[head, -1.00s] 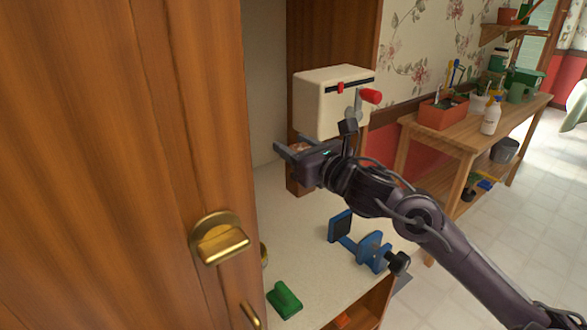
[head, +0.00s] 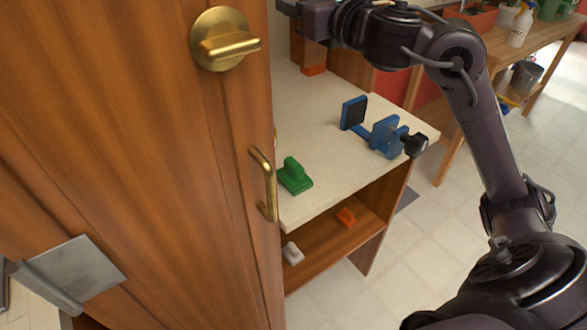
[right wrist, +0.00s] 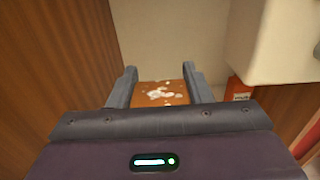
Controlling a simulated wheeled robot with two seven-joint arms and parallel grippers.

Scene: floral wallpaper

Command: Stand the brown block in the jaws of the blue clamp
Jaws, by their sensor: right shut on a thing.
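The blue clamp (head: 387,134) stands on the pale worktop, its dark-faced jaw (head: 354,113) apart from the other jaw, with a black knob at the right. The space between the jaws looks empty. My right gripper (head: 290,8) is at the top edge of the head view, beyond and left of the clamp. In the right wrist view, its fingers (right wrist: 162,88) are shut on the brown block (right wrist: 160,94), which has white patches on its face. The block is not clearly visible in the head view. My left gripper is not in view.
A green object (head: 295,177) lies on the worktop (head: 315,125) near its front edge. A wooden door (head: 150,150) with brass fittings fills the left. A shelf below holds small orange and white items. A cream box (right wrist: 275,40) is close right of my right gripper.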

